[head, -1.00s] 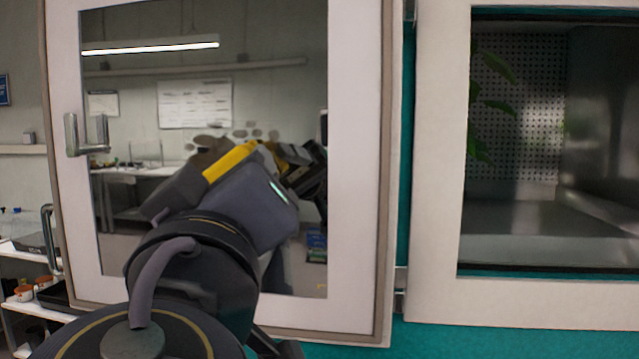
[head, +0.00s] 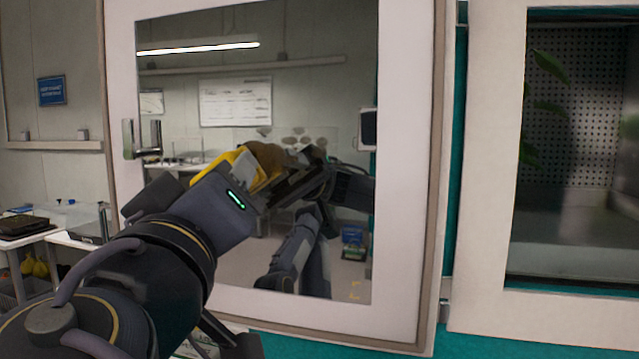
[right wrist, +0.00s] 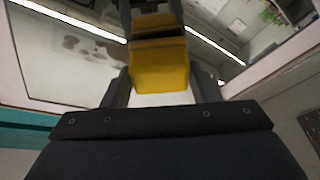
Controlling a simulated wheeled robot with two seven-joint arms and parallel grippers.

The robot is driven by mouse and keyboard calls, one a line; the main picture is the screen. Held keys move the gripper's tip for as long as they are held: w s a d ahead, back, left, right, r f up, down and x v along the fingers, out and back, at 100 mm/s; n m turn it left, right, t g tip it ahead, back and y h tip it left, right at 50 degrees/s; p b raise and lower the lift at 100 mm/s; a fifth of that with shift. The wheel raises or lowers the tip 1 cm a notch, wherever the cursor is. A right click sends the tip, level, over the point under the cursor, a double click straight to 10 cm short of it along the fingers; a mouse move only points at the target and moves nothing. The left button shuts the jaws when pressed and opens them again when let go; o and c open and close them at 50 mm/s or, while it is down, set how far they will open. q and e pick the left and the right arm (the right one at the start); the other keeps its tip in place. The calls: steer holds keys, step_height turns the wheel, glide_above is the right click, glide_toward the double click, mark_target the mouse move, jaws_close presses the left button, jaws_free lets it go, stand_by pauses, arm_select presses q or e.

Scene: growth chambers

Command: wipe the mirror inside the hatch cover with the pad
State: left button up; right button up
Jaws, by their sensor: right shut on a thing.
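The hatch cover (head: 405,200) stands open, a white frame around a mirror (head: 210,70). Several brown smudges (head: 298,141) mark the mirror's middle; they also show in the right wrist view (right wrist: 85,45). My right gripper (head: 246,180) is in front of the mirror, shut on the yellow pad (right wrist: 160,72). In the head view the pad (head: 228,162) is partly hidden by the gripper and overlaps the lower left smudges. The mirror reflects my arm and pad, and I cannot tell whether the pad touches the glass. My left gripper is not in view.
The cover's metal handle (head: 142,140) is at its left edge. Right of the hinge, a white-framed chamber opening (head: 485,210) shows a plant (head: 548,85) inside. A side table (head: 30,240) with items stands at the far left.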

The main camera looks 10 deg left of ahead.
steer(key=shift+w+d+r+b, duration=0.15)
steer(key=shift+d+r+b, duration=0.15)
steer(key=shift+d, duration=0.3)
steer(key=shift+w+d+r+b, duration=0.1)
steer(key=shift+d+r+b, duration=0.15)
steer(key=shift+d, duration=0.3)
steer(key=shift+d+b, duration=0.45)
steer(key=shift+d, duration=0.45)
steer(key=shift+w+d+b, duration=0.1)
steer(key=shift+d+b, duration=0.75)
steer(key=shift+d, duration=0.55)
steer(key=shift+d+b, duration=0.95)
steer(key=shift+d, duration=1.25)
steer(key=shift+r, duration=0.1)
